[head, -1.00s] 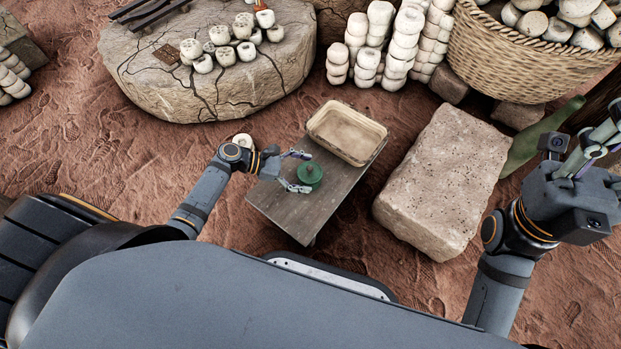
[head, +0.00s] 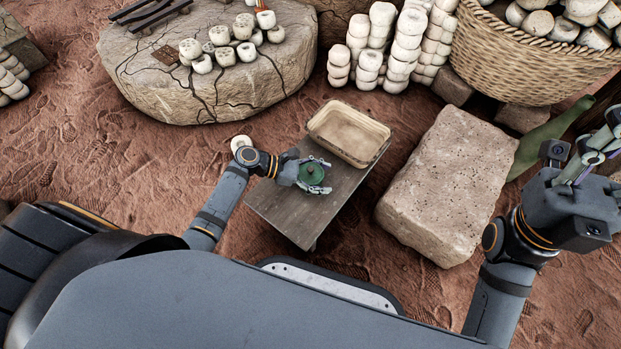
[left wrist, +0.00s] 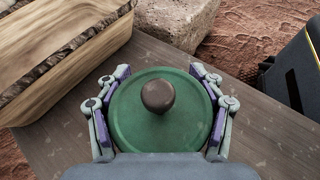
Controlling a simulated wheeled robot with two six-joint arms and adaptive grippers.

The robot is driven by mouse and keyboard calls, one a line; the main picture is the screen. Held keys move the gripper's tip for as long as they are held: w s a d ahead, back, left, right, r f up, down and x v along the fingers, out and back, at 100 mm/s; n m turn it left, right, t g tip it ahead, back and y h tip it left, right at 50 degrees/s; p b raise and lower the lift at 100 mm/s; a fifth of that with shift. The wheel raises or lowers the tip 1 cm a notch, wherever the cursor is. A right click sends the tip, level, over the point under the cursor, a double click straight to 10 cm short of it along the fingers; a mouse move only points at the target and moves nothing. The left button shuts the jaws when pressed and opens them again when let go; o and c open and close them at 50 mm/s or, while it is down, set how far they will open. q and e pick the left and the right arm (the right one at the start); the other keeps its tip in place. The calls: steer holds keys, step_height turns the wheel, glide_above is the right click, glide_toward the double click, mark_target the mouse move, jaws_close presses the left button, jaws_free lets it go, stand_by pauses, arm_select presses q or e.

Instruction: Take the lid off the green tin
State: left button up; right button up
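The green tin (head: 313,173) stands on the small wooden table, its round lid on top. In the left wrist view the green lid (left wrist: 150,125) fills the middle, with a dark brown knob (left wrist: 158,96) at its centre. My left gripper (head: 328,177) reaches in from the left. Its fingers curve round both sides of the lid and look closed against its rim; the left wrist view shows no clear gap. The tin's body is hidden below the lid in that view. My right gripper (head: 600,150) is raised at the far right, away from the tin, its fingers partly cut off.
A shallow wooden tray (head: 318,126) sits behind the tin on the table (head: 285,212). A large stone block (head: 440,190) stands to the right. A cracked stone slab (head: 150,90) with small pots lies behind left. The table's front part is bare.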

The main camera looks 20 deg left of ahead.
arm_select(q)
steer(key=shift+c, duration=0.6)
steer(key=shift+r, duration=0.15)
step_height(320, 180, up, 9)
steer(key=p, duration=0.6)
steer(key=shift+c, duration=0.2)
steer(key=shift+r+p, duration=0.4)
steer(key=shift+p, duration=0.1)
